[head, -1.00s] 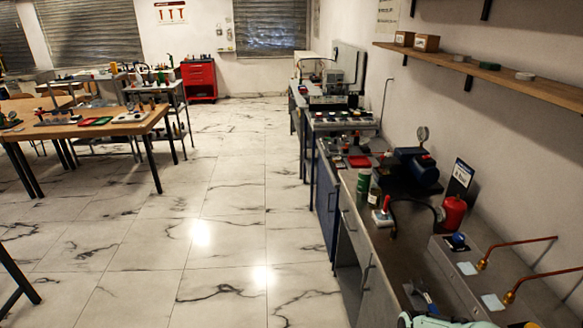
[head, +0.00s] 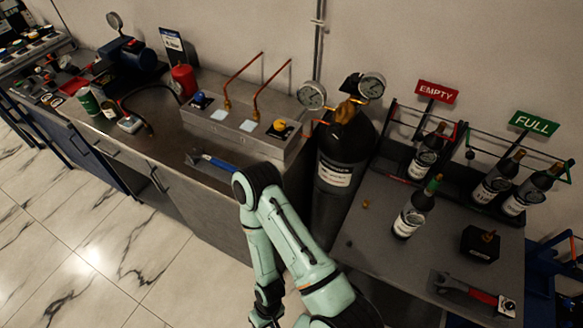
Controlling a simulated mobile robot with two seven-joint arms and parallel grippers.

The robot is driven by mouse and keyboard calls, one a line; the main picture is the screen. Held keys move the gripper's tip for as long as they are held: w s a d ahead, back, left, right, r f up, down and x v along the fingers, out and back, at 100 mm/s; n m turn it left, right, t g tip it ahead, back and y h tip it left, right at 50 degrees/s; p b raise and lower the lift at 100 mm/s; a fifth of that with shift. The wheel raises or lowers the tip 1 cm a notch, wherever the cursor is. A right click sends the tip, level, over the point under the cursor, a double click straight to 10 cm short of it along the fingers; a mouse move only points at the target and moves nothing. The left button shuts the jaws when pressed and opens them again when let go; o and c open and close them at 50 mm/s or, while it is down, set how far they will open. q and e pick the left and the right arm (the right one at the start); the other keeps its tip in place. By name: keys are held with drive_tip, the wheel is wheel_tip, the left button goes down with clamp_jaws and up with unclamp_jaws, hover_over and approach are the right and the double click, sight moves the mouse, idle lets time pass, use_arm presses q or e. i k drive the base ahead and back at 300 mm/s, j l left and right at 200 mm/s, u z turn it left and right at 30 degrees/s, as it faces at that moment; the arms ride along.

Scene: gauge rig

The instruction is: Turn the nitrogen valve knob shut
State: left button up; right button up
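A grey metal box on the bench carries a blue knob (head: 201,98) at its left and a yellow knob (head: 280,126) at its right. Each has a pale label plate beside it, too small to read, so I cannot tell which knob is nitrogen. A dark gas cylinder (head: 342,160) with two round gauges and brass fittings stands right of the box. One pale green arm of mine, seemingly the right, bends in front of the bench. Its dark gripper (head: 266,314) hangs low at the bottom edge, well away from the knobs; its fingers are unclear. My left gripper is out of view.
A blue-handled tool (head: 213,162) lies on the bench before the box. Two copper pipes (head: 243,78) rise behind the knobs. A red canister (head: 184,80) stands left. Bottles (head: 413,213) and EMPTY (head: 437,92) and FULL (head: 534,123) signs occupy the right table.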

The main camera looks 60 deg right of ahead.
sight(355, 78)
drive_tip(key=z, duration=2.5)
